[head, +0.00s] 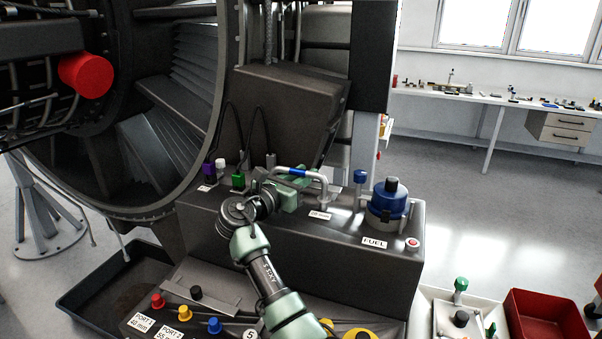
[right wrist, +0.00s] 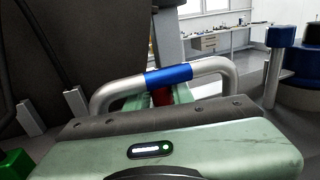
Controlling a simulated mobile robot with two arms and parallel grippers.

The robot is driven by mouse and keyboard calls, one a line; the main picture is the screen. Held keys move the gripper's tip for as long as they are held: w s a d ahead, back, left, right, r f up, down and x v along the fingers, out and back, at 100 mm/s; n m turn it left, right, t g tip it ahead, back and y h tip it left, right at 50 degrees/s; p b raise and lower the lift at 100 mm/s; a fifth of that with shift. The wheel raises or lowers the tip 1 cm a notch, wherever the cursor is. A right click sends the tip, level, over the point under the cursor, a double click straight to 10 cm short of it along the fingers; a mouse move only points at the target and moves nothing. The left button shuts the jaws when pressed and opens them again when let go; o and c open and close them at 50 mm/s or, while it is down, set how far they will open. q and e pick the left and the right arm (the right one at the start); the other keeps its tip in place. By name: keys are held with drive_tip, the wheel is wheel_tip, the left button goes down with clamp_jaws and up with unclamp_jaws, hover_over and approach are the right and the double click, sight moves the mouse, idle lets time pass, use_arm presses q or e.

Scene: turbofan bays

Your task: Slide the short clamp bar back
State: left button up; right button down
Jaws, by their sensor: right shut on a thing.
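A bent grey bar with a blue sleeve (head: 291,171), which I take to be the short clamp bar, stands on the dark block behind a small white label. In the right wrist view its blue sleeve (right wrist: 169,76) shows across the middle, with grey tube curving down on both sides. My right gripper (head: 299,175) is shut on the bar at the blue sleeve. The green gripper body hides the lower parts of the bar in the wrist view. My left gripper is not in view.
A blue cylinder (head: 386,201) and a blue-topped post (head: 360,178) stand right of the bar. Purple and green connectors (head: 238,180) stand left of it. A large dark box (head: 289,105) rises behind. A red tray (head: 546,317) lies lower right.

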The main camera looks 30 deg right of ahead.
drive_tip(key=shift+d+f, duration=0.1)
drive_tip(key=shift+d, duration=0.1)
drive_tip(key=c, duration=1.3)
unclamp_jaws()
drive_tip(key=shift+o, duration=0.5)
drive_tip(key=shift+w+d+f, duration=0.15)
drive_tip(key=shift+w+d, duration=0.15)
drive_tip(key=shift+d, duration=0.05)
drive_tip(key=b+v, duration=0.2)
drive_tip(key=v, duration=0.5)
drive_tip(key=shift+a+f, duration=0.1)
drive_tip(key=shift+a, duration=0.1)
drive_tip(key=shift+s+a+b, duration=0.2)
drive_tip(key=shift+b, duration=0.1)
